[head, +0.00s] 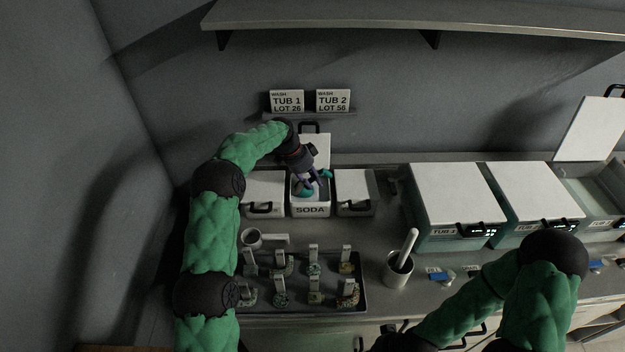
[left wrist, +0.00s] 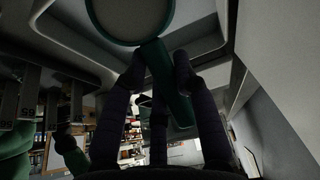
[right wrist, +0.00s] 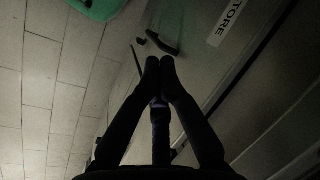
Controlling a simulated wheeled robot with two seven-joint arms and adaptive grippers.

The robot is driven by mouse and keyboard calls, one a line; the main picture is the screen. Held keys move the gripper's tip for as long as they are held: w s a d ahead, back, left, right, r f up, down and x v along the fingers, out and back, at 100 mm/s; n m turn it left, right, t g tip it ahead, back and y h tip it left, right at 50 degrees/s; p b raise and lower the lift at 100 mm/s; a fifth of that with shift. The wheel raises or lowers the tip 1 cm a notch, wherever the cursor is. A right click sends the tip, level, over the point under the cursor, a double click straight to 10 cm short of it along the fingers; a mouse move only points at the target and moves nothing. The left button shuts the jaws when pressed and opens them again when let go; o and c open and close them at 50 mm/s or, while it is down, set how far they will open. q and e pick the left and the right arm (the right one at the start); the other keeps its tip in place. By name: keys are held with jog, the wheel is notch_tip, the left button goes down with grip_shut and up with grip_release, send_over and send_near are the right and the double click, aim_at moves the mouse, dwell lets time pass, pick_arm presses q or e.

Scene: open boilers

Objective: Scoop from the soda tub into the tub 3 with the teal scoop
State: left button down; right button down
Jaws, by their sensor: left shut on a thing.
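The soda tub (head: 310,210) is a small white bin labelled SODA, with its lid up behind it. My left gripper (head: 312,180) is over its opening, shut on the teal scoop (head: 325,174). In the left wrist view the scoop's round bowl (left wrist: 130,14) is beyond the fingertips and its handle lies between the fingers (left wrist: 160,75). My right gripper (right wrist: 160,68) is shut and empty, low before the cabinet front.
Closed white bins (head: 264,190) (head: 355,187) flank the soda tub. Two lidded tubs (head: 455,190) (head: 535,188) stand between it and the open tub. A tray (head: 325,300) of tagged pieces and a pot with a white handle (head: 397,273) stand in front. A shelf (head: 420,18) hangs above.

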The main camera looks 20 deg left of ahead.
aim_at(323, 170)
dwell(0.3)
pick_arm(q)
jog(key=p, duration=0.9)
jog(key=shift+r, duration=0.3)
jog(key=shift+f+p, duration=0.15)
jog(key=shift+p, duration=0.85)
notch_tip(323, 170, up, 7)
jog(key=p, duration=0.7)
jog(key=shift+f+p, duration=0.1)
jog(key=shift+p, duration=0.2)
jog(key=shift+d, duration=0.15)
jog(key=shift+w+d+r+g+y, duration=0.15)
jog(key=shift+w+d+r+y, duration=0.05)
jog(key=shift+d+y, duration=0.4)
jog(key=shift+w+d+r+g+y, duration=0.15)
jog(key=shift+d+y, duration=0.35)
jog(key=shift+d, duration=0.05)
jog(key=shift+w+d+r+g+y+b, duration=0.25)
jog(key=shift+d+y+b, duration=0.15)
jog(key=shift+d+y, duration=0.25)
jog(key=shift+w+d+r+g+y+b, duration=0.2)
jog(key=shift+d+y+b, duration=0.2)
jog(key=shift+d+y, duration=0.2)
jog(key=shift+w+d+r+g+y+b, duration=0.15)
jog(key=shift+d+r+y+b, duration=0.2)
jog(key=shift+d+y, duration=0.3)
jog(key=shift+d+r+y, duration=0.15)
jog(key=shift+d+y, duration=0.15)
jog(key=shift+y, duration=0.1)
